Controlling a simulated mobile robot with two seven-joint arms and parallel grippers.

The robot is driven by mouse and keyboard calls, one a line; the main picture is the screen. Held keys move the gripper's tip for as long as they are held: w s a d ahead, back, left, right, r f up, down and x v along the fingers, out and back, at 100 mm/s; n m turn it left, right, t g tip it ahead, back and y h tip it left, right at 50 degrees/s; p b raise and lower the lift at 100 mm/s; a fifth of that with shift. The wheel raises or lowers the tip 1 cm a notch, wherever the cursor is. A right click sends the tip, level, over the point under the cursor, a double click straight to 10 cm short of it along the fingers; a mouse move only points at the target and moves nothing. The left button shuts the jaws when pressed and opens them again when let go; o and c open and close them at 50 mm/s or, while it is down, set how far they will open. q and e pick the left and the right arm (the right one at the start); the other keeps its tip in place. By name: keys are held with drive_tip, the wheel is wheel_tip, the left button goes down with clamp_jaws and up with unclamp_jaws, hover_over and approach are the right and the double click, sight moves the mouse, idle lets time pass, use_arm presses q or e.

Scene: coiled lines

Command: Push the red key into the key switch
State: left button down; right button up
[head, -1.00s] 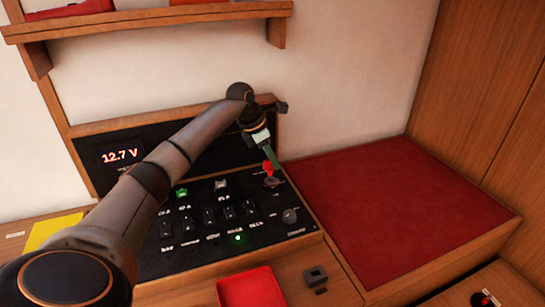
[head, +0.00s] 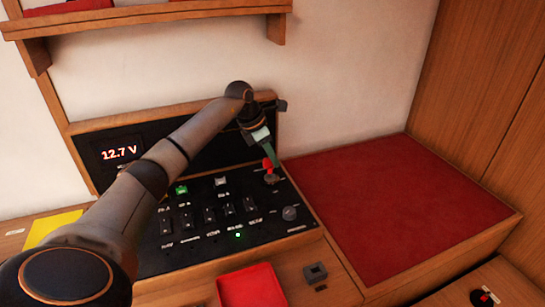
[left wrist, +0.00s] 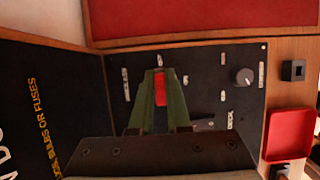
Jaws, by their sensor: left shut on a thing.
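The red key (head: 267,163) is in my left gripper (head: 272,158), upright over the key switch (head: 271,178) at the upper right of the black switch panel (head: 210,246). In the left wrist view the red key (left wrist: 160,88) shows between the two green fingers, which are shut on it. The key's lower end is at or just above the switch; I cannot tell how far in it is. The key switch is hidden behind the fingers in the left wrist view. My right gripper is not in view.
Rocker switches and a grey knob (head: 290,213) are on the panel. A red tray (head: 252,287) and a small dark square block (head: 315,273) lie in front. A red cushion (head: 390,215) is to the right. A 12.7 V display (head: 119,153) is behind, below a shelf (head: 150,16).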

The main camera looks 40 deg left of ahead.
sight(272, 165)
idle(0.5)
use_arm(q)
drive_tip(key=shift+f, duration=0.55)
idle(0.9)
drive_tip(key=shift+f, duration=0.8)
idle(0.4)
idle(0.8)
drive_tip(key=shift+f, duration=0.3)
drive_tip(key=c, duration=0.8)
unclamp_jaws()
drive_tip(key=b+v, duration=0.1)
drive_tip(key=v, duration=1.1)
drive_tip(key=shift+r, duration=0.25)
